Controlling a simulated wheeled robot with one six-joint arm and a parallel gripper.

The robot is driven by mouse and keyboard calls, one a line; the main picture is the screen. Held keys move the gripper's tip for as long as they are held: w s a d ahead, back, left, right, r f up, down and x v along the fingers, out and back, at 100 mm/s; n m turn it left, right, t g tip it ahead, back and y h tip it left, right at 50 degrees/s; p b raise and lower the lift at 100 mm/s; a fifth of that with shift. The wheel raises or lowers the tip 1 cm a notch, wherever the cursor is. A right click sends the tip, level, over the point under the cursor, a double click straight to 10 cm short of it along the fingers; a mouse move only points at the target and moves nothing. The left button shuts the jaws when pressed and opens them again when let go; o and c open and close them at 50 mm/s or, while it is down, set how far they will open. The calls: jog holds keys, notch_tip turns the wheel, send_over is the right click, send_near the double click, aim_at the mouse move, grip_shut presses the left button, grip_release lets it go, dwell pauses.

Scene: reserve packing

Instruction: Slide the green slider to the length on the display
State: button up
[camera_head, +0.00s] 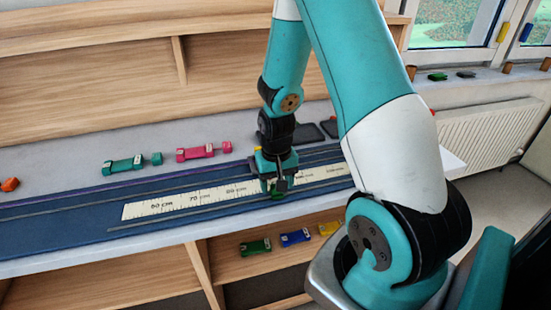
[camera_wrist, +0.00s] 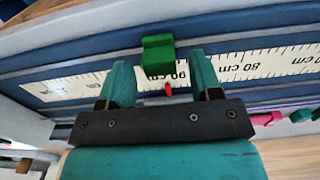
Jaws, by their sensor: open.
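The green slider (camera_wrist: 158,56) sits on the rail of the ruler (camera_wrist: 250,65), its small red pointer close to the 90 cm mark in the wrist view. My gripper (camera_wrist: 160,62) is open, with one teal finger on each side of the slider and a gap to each. In the head view my gripper (camera_head: 277,183) is low over the blue board, and the slider is mostly hidden by it. The ruler (camera_head: 178,207) shows 60, 70 and 80 cm to the left of my gripper. I see no readable length display in either view.
A green (camera_head: 125,165) and a pink (camera_head: 204,152) dumbbell-shaped piece lie behind the blue board. Green (camera_head: 255,247), blue (camera_head: 296,237) and yellow (camera_head: 330,228) pieces are on the lower shelf. Dark flat panels (camera_head: 307,133) lie behind my gripper. The ruler's left part is clear.

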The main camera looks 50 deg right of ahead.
notch_tip(320, 180, up, 17)
jog(key=b, duration=0.1)
jog(key=shift+f, duration=0.15)
dwell(0.4)
jog(key=s+a+r+n+y, duration=0.2)
jog(key=s+a+n, duration=0.4)
jog(key=a, duration=0.6)
jog(key=s+a+r+n+y, duration=0.2)
jog(key=s+a+n, duration=0.5)
jog(key=a, duration=0.6)
jog(key=shift+s+a+r, duration=0.25)
jog(key=shift+s+r, duration=0.25)
jog(key=shift+s, duration=0.25)
